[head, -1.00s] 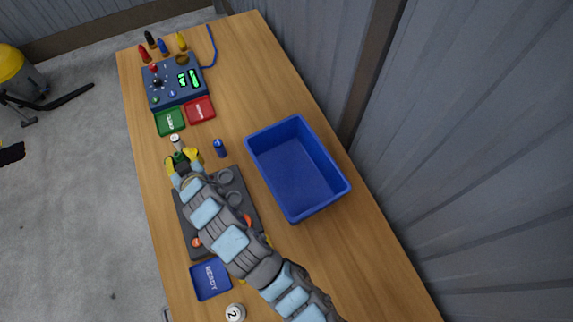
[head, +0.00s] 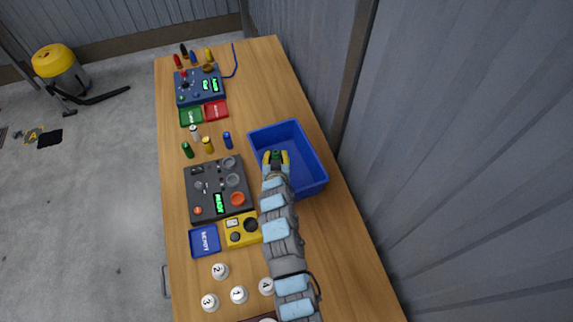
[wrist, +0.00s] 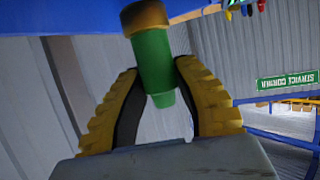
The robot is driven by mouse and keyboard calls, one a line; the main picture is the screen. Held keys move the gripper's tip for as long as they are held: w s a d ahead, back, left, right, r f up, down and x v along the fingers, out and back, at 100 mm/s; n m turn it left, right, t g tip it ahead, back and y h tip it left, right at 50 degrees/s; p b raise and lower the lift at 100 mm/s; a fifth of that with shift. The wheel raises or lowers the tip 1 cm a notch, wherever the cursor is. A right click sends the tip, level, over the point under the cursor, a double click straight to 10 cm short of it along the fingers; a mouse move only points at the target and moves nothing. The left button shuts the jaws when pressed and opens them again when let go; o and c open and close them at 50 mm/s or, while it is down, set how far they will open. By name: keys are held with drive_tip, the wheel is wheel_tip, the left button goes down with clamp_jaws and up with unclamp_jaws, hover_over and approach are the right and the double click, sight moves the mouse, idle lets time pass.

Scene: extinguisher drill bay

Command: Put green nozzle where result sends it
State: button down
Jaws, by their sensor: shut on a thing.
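My gripper (head: 275,156) is shut on a green nozzle (wrist: 155,62) with a brass-coloured end. In the head view it is over the blue bin (head: 318,186), and I cannot tell its height there. In the wrist view the yellow fingers clasp the nozzle from both sides. A second green piece (head: 187,150) stands on the table, beside yellow (head: 208,145), white (head: 194,133) and blue (head: 228,141) ones. The blue tester (head: 199,84) at the far end has lit green screens, too small to read surely. A green tray (head: 190,117) and a red tray (head: 216,110) lie before it.
A dark grey panel (head: 205,207) shows a green screen reading READY. A blue READY tray (head: 205,240), a yellow device (head: 241,230) and several numbered white knobs (head: 220,271) are nearer. Bare wood lies between the bin and the tester. A corrugated wall runs along the right.

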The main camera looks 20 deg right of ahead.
drive_tip(key=w+d+f+y+p, duration=0.1)
drive_tip(key=p, duration=0.7)
drive_tip(key=shift+w+d+n+p, duration=0.1)
drive_tip(key=shift+w+n+p, duration=0.25)
drive_tip(key=shift+n, duration=0.05)
drive_tip(key=shift+a+n+y+p, duration=0.5)
drive_tip(key=shift+a+p, duration=0.6)
drive_tip(key=shift+a, duration=0.05)
drive_tip(key=b, duration=1.2)
approach(274, 131)
drive_tip(key=shift+t, duration=0.3)
drive_tip(key=shift+f+b+x, duration=0.15)
drive_tip(key=shift+b+x, duration=0.95)
drive_tip(key=shift+b, duration=0.85)
drive_tip(key=shift+f+b+x, duration=0.2)
drive_tip(key=shift+b+x, duration=0.9)
drive_tip(key=shift+b, duration=0.85)
drive_tip(key=shift+s+d, duration=0.1)
drive_tip(key=shift+s, duration=0.05)
